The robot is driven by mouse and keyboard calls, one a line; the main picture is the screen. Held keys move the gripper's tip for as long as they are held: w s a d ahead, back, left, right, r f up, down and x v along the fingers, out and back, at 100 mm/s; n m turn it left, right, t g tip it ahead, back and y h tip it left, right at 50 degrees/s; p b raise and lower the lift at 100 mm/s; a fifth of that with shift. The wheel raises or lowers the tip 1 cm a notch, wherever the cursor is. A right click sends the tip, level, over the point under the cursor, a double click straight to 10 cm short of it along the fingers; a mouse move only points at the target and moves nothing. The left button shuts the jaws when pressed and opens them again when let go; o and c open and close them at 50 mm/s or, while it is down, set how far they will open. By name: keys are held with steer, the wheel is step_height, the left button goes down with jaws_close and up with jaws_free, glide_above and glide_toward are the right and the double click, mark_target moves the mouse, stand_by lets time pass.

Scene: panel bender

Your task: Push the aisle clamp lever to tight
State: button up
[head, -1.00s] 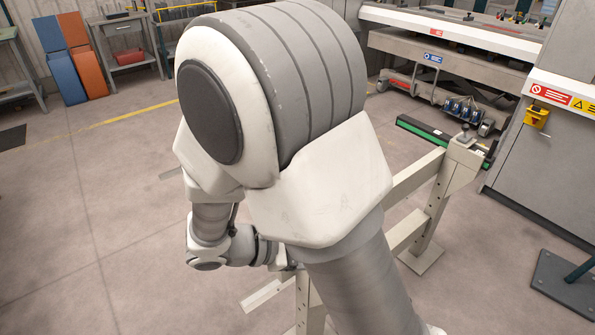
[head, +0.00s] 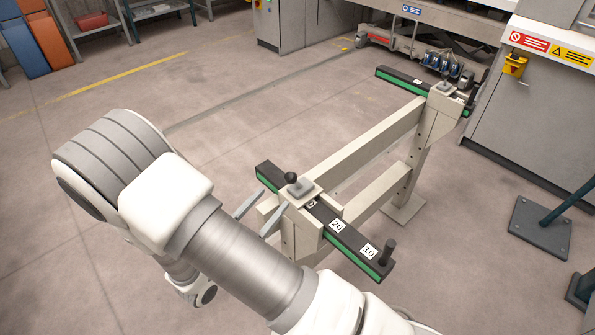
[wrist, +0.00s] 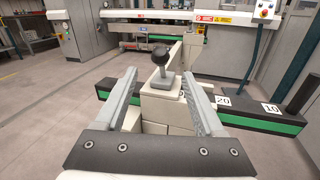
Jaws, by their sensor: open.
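A clamp lever with a black ball knob (head: 291,177) stands on a grey base plate (head: 300,190) on the near end of a beige frame. The lever (wrist: 161,56) also shows in the wrist view, just beyond the fingers and between their lines. My gripper (head: 259,212) is open and empty, with its two grey fingers close beside the near post, left of the lever. In the wrist view my gripper (wrist: 160,76) points at the lever; I cannot tell if it touches. A second clamp (head: 446,87) sits at the frame's far end.
A black and green scale bar (head: 350,238) marked 20 and 10 runs under the near clamp, with an upright black peg (head: 388,250) at its right end. Grey machine cabinets (head: 530,125) stand at the back right. The floor at left is clear.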

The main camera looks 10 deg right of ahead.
mark_target(295, 181)
steer(key=b+x, duration=0.1)
steer(key=x, duration=1.1)
steer(key=shift+w+d+f, duration=0.1)
steer(key=shift+w+d, duration=0.1)
steer(key=shift+w, duration=0.05)
jaws_close()
stand_by(0.8)
